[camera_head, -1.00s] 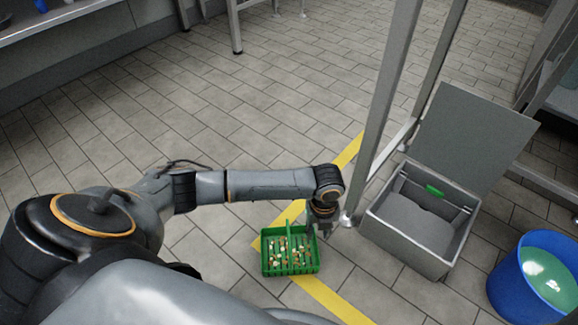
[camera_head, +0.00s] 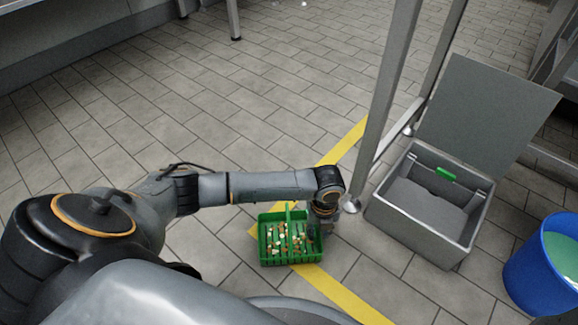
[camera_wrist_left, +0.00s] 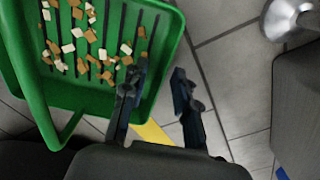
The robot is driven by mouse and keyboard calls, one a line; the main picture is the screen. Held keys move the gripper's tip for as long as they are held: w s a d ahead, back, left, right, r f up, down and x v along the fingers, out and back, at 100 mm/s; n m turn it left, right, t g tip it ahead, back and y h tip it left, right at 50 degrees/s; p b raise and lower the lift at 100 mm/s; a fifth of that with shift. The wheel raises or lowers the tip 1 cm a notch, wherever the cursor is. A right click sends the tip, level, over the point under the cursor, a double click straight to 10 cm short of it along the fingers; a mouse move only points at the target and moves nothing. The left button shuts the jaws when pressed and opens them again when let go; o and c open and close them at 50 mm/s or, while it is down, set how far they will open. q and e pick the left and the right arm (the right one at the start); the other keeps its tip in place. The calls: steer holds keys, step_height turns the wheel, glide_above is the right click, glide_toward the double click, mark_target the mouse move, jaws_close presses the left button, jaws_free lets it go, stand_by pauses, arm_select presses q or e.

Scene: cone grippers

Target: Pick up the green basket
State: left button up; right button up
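The green basket (camera_head: 277,260) stands on the floor, with small brown and white pieces inside and an arched handle. In the left wrist view the basket (camera_wrist_left: 168,62) fills the upper left, its handle at the far left. My left gripper (camera_head: 318,228) is at the basket's right edge in the head view. In the left wrist view my left gripper (camera_wrist_left: 158,92) is open: one finger overlaps the basket's inner side, the other is outside its right wall. Whether either finger touches the wall cannot be told. My right gripper is not in view.
A grey box (camera_head: 420,228) with its lid raised stands right of the basket. A metal frame leg (camera_head: 388,105) stands between them, towards the back. A blue bucket (camera_head: 538,270) is at the far right. Yellow tape (camera_head: 342,298) runs under the basket.

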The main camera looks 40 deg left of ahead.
arm_select(q)
jaws_close()
stand_by(0.4)
